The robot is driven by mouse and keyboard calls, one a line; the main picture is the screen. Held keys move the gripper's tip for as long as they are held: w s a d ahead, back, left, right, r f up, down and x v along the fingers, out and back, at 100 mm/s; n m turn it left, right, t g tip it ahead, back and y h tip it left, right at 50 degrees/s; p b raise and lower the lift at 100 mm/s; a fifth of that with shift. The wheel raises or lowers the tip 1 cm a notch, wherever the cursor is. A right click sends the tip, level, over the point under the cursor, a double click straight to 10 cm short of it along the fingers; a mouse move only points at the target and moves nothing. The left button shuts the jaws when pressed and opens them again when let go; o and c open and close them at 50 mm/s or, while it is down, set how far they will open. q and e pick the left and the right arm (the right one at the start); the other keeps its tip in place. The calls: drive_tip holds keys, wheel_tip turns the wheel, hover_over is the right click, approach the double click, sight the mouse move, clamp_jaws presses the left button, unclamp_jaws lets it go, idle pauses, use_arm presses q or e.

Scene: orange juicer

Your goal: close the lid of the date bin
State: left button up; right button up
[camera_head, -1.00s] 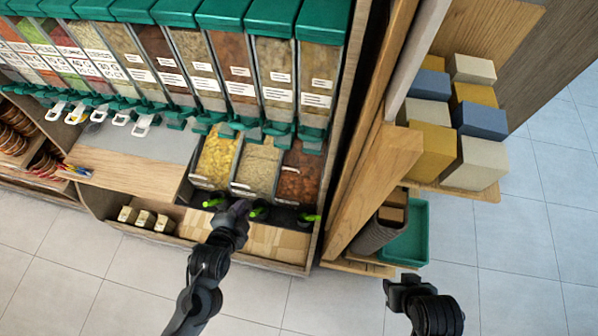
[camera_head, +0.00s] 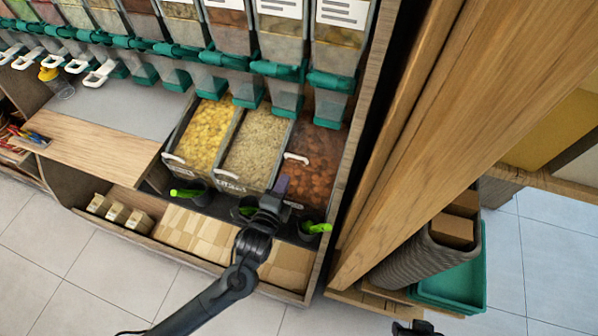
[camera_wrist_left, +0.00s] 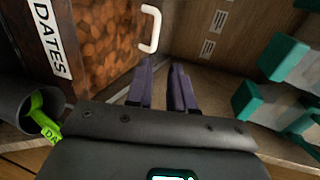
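The date bin (camera_head: 315,160) is the rightmost of three bins in the head view and holds reddish-brown dates. In the left wrist view its "DATES" label (camera_wrist_left: 48,38) shows on the front. The white lid handle (camera_head: 297,158) sits higher than those of the neighbouring bins; it also shows in the left wrist view (camera_wrist_left: 151,29). The clear lid itself is hard to make out. My left gripper (camera_head: 283,184) is at the front of the date bin, its purple fingers (camera_wrist_left: 164,68) apart and empty, just short of the handle. My right gripper (camera_head: 415,328) is mostly cut off at the bottom edge.
Bins of yellow (camera_head: 205,130) and pale food (camera_head: 257,145) stand to the left. Dark cups with green-handled scoops (camera_head: 317,228) hang below the bins. A wooden side panel (camera_head: 400,150) stands close on the right, and dispensers (camera_head: 335,45) overhang behind.

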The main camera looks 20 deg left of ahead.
use_arm(q)
drive_tip(key=f+b+x, duration=0.1)
drive_tip(key=b+x, duration=0.5)
drive_tip(key=x, duration=0.6)
use_arm(e)
wheel_tip(320, 180, down, 8)
drive_tip(key=shift+r, duration=0.15)
drive_tip(key=shift+s, duration=0.1)
use_arm(q)
clamp_jaws()
drive_tip(key=shift+d, duration=0.1)
